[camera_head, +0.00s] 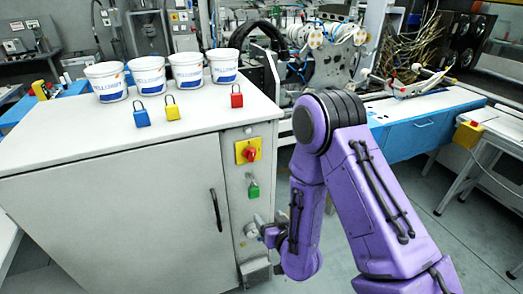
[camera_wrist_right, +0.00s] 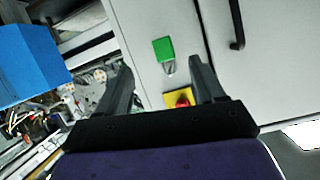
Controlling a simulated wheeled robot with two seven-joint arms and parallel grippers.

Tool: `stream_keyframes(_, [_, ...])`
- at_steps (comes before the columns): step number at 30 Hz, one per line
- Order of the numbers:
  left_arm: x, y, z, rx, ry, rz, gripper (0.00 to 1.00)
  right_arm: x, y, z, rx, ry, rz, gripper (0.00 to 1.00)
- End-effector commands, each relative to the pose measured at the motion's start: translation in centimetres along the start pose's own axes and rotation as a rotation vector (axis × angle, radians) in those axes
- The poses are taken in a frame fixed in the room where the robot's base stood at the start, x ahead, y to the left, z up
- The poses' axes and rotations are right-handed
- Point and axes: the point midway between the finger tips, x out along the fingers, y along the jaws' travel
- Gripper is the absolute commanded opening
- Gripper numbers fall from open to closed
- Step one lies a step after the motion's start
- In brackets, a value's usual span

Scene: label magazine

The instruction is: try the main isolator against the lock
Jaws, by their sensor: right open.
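The main isolator (camera_head: 249,152), a red knob on a yellow plate, is on the narrow side of the grey cabinet. A green padlock (camera_head: 254,190) hangs just below it, shackle up; I cannot tell what the shackle passes through. My right gripper (camera_head: 258,229) is open and apart from both, low in front of that side, partly hidden by its arm. In the right wrist view, turned about upside down, the padlock (camera_wrist_right: 163,48) shows beyond the open fingers (camera_wrist_right: 160,66). The isolator (camera_wrist_right: 182,98) shows partly, near the right-hand finger. My left gripper is out of view.
Blue (camera_head: 141,115), yellow (camera_head: 172,109) and red (camera_head: 237,97) padlocks stand on the cabinet top (camera_head: 200,118), with several white tubs (camera_head: 148,75) behind. A black door handle (camera_head: 215,210) sticks out from the cabinet front. A blue-fronted bench (camera_head: 415,137) is at right.

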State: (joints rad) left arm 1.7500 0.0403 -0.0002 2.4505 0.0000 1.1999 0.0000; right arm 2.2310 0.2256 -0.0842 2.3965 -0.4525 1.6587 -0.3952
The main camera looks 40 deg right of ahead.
Motion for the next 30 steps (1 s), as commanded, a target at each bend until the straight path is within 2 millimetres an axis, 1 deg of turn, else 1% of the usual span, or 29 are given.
stream_keyframes(1, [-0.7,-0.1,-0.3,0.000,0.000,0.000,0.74,0.4,-0.7,-4.9,0.006,0.119,-0.028,0.68])
stream_keyframes(3, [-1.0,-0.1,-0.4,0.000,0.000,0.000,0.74,0.4,-1.4,-9.6,0.004,0.249,-0.058,0.68])
stream_keyframes(4, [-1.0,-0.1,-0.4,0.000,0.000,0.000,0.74,0.4,-1.5,-11.0,0.002,0.289,-0.066,0.68])
stream_keyframes(6, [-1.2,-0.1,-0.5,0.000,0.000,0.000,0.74,0.3,-1.6,-13.2,0.001,0.349,-0.076,0.68])
stream_keyframes(8, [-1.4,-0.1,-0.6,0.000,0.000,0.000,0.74,0.7,-1.8,-14.0,0.000,0.368,-0.080,0.68])
stream_keyframes(11, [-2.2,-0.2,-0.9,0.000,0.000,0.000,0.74,2.2,-1.9,-14.7,0.000,0.368,-0.079,0.68])
stream_keyframes(18, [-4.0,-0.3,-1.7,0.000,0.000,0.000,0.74,7.2,-2.3,-16.6,0.000,0.366,-0.077,0.68])
stream_keyframes(21, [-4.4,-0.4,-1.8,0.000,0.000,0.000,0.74,8.8,-2.4,-17.0,-0.002,0.364,-0.079,0.68])
stream_keyframes(25, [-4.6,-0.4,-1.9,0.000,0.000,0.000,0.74,9.8,-2.5,-17.2,0.000,0.363,-0.079,0.68])
stream_keyframes(30, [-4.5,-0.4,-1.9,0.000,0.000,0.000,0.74,10.1,-2.5,-17.2,0.000,0.363,-0.079,0.68])
